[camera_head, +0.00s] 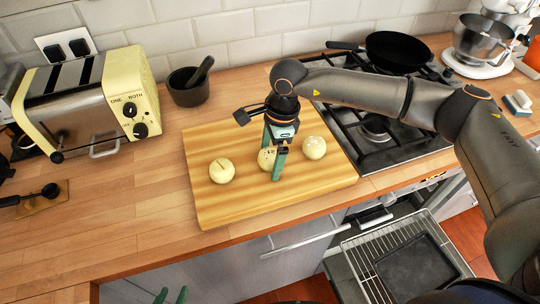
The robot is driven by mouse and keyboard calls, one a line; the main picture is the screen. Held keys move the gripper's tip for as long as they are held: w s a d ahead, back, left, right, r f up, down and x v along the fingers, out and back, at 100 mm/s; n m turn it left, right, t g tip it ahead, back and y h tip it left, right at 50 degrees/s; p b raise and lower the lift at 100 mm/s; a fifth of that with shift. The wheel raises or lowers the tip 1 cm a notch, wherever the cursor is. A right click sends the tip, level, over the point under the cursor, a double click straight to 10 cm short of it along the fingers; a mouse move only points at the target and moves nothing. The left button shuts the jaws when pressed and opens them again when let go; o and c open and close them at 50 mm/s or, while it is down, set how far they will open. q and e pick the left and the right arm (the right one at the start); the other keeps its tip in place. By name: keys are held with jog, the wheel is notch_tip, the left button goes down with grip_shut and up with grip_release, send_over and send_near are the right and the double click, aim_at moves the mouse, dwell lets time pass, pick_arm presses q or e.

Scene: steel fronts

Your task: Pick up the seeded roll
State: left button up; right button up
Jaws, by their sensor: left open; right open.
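Three round pale rolls are on the wooden cutting board (240,205). The left roll (222,171) has a short dark line on top. The middle roll (265,160) shows small dark specks on top and is partly hidden by my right gripper. The right roll (314,148) has faint marks. Which one is seeded is hard to tell; the middle one looks most speckled. My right gripper (273,162) is open, pointing down, with its green fingers at the middle roll. Whether they touch it is unclear. My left gripper (170,296) is open and empty at the bottom edge, in front of the counter.
A yellow toaster (142,105) and a dark mortar with pestle (188,92) stand behind left. A gas hob (375,128) with a black pan (398,52) is to the right. An open oven with a rack (360,262) is below.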

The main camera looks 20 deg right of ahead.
jog(key=shift+c, duration=0.4)
jog(key=c, duration=0.9)
jog(key=shift+r, duration=0.1)
